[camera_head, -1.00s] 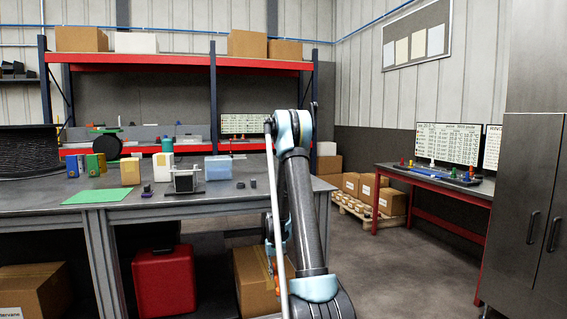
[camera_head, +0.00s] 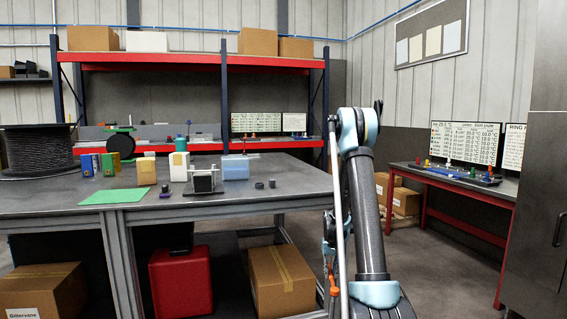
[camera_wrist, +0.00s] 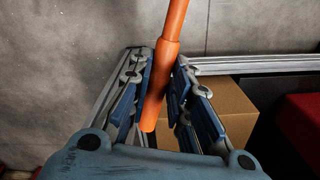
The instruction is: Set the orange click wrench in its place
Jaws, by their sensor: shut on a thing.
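The orange click wrench (camera_wrist: 162,75) runs between the blue-padded fingers of my gripper (camera_wrist: 160,82) in the wrist view. The gripper is shut on it. The wrench's rounded lower end shows below the fingers, and its upper part leaves the top of the picture. In the head view a small orange part of the wrench (camera_head: 332,278) shows beside my arm, low in front of the workbench's right end. My gripper there is mostly hidden by the arm. I cannot tell which spot is the wrench's place.
The grey workbench (camera_head: 255,203) holds small boxes, a vise-like block (camera_head: 204,181) and a green mat (camera_head: 115,196). A red case (camera_head: 180,280) and a cardboard box (camera_head: 283,280) are under it. A red-framed table (camera_head: 455,184) with monitors stands right. Floor between them is open.

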